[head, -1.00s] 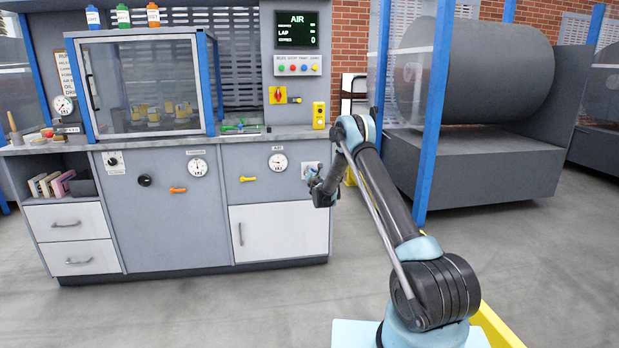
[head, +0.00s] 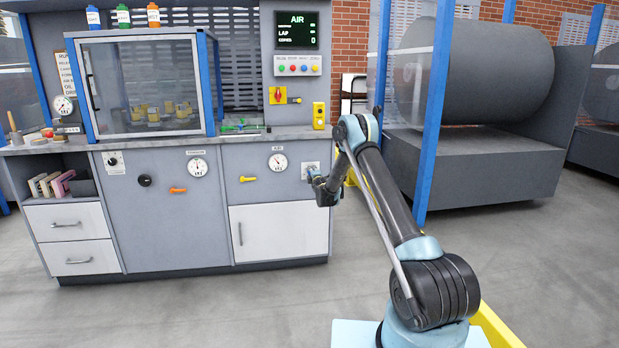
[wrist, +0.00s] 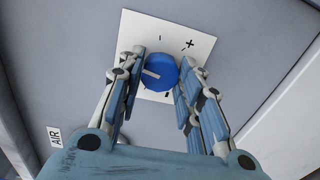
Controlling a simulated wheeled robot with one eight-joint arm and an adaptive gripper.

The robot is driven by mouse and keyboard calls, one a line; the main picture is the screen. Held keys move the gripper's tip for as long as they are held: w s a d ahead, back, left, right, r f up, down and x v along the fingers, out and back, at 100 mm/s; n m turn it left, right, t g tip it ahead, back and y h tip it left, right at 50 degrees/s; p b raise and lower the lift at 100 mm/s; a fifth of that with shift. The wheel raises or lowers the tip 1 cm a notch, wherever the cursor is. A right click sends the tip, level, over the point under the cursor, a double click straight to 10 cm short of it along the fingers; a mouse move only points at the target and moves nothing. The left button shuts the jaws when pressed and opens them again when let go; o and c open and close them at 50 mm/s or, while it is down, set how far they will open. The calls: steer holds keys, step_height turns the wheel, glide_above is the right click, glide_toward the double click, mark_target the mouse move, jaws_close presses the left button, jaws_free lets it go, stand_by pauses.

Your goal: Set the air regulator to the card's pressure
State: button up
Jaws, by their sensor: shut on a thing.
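The blue air regulator knob (wrist: 159,68) sits on a white plate (wrist: 203,47) with a plus mark and dashes. A pale pointer bar on the knob points left in the wrist view. My gripper (wrist: 160,75) is closed around the knob, one finger set on each side. In the head view my gripper (head: 322,188) is at the right end of the cabinet front, over the plate (head: 311,166); the knob is hidden there. The AIR gauge (head: 278,162) is left of the plate, its needle pointing up-left. A card (head: 66,72) hangs at the left; its figures are too small to read.
A yellow-handled valve (head: 248,179) and a second gauge (head: 198,168) are left of the AIR gauge. A white cabinet door (head: 280,229) is below. The worktop (head: 240,136) juts above. A blue guard post (head: 432,120) stands right of my arm. Open floor lies in front.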

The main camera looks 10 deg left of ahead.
steer(key=m, duration=0.6)
steer(key=shift+w+d+f, duration=0.15)
steer(key=shift+d+f, duration=0.05)
steer(key=shift+d, duration=0.2)
steer(key=m, duration=0.4)
steer(key=shift+a+f+y, duration=0.1)
steer(key=shift+a+y, duration=0.1)
steer(key=shift+y, duration=0.2)
steer(key=shift+a+m, duration=0.1)
steer(key=shift+m, duration=0.2)
steer(key=o, duration=1.1)
steer(key=v, duration=1.2)
steer(key=shift+f, duration=0.2)
